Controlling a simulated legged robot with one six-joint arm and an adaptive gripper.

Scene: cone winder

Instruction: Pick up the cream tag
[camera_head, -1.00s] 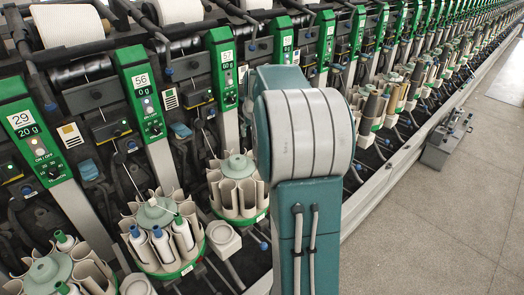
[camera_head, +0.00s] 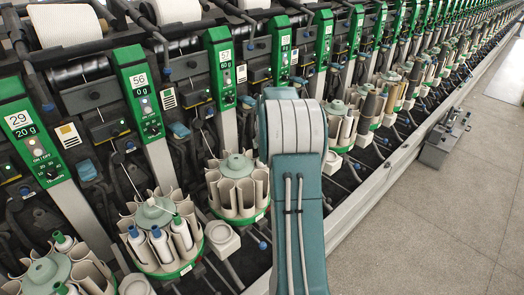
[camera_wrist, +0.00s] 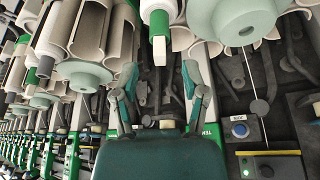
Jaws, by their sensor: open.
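I cannot make out a loose cream tag with certainty. A small pale card with a dark and orange mark (camera_head: 68,134) is on the machine front at the left in the head view, and a similar card (camera_head: 167,98) is farther along. My gripper (camera_wrist: 159,80) is open in the wrist view, its two fingers apart with nothing held between them. A white bobbin with a green band and pale tip (camera_wrist: 159,45) shows beyond the fingertips, near the gap between them. In the head view my arm hides the gripper.
Round magazines of cream tubes stand along the machine, one with several bobbins (camera_head: 152,250) and another beside my arm (camera_head: 237,205). Green numbered panels (camera_head: 140,95) rise behind them. A grey box (camera_head: 440,145) stands by the rail. The floor (camera_head: 430,230) at right is clear.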

